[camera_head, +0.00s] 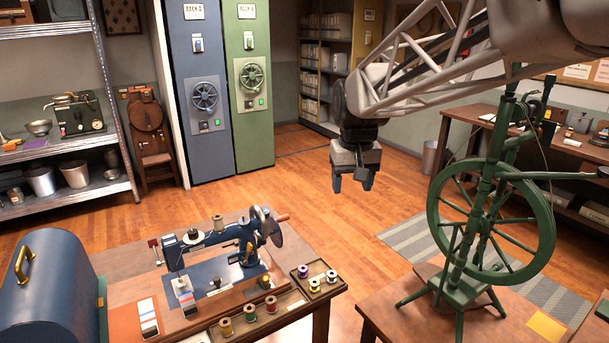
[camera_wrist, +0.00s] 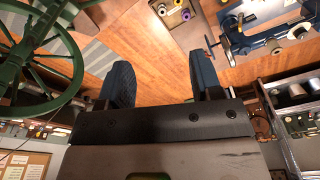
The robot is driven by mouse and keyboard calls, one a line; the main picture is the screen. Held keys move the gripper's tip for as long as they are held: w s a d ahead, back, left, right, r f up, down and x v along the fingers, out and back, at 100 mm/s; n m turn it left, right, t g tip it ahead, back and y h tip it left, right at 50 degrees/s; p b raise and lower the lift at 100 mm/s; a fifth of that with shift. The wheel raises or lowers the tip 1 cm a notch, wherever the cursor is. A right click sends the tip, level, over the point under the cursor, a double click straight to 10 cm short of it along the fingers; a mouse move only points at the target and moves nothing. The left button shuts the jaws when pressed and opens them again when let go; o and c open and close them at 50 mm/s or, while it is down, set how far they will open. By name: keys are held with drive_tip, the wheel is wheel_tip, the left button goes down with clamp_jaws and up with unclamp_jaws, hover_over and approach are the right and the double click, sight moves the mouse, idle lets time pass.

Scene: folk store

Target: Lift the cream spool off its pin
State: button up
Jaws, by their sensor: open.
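A cream spool (camera_head: 218,222) stands upright on top of the dark blue sewing machine (camera_head: 205,250), at the lower left in the head view. A small pale round thing (camera_wrist: 275,47) on the machine in the wrist view looks like this spool from above. The pin inside it is hidden. My gripper (camera_head: 352,184) hangs pointing down over open floor, right of the machine and well apart from the spool. In the wrist view its two fingers (camera_wrist: 164,82) are spread, with only floor between them.
A small tray (camera_head: 322,293) with purple, white and yellow spools sits at the table's right corner. Several coloured spools lie in front of the machine. A blue domed case (camera_head: 45,290) stands at the left. A green spinning wheel (camera_head: 490,220) stands to the right of my gripper.

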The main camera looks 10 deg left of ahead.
drive_tip(key=w+a+f+n, duration=0.1)
drive_tip(key=w+a, duration=0.2)
drive_tip(key=a, duration=0.2)
drive_tip(key=w+a+f, duration=0.1)
drive_tip(key=w+a, duration=0.2)
drive_tip(key=a, duration=0.2)
drive_tip(key=n+g, duration=0.1)
drive_tip(key=n, duration=0.2)
hover_over(218, 221)
wheel_tip(218, 221, down, 10)
drive_tip(key=shift+f, duration=0.15)
drive_tip(key=shift+f, duration=4.8)
drive_tip(key=c, duration=0.6)
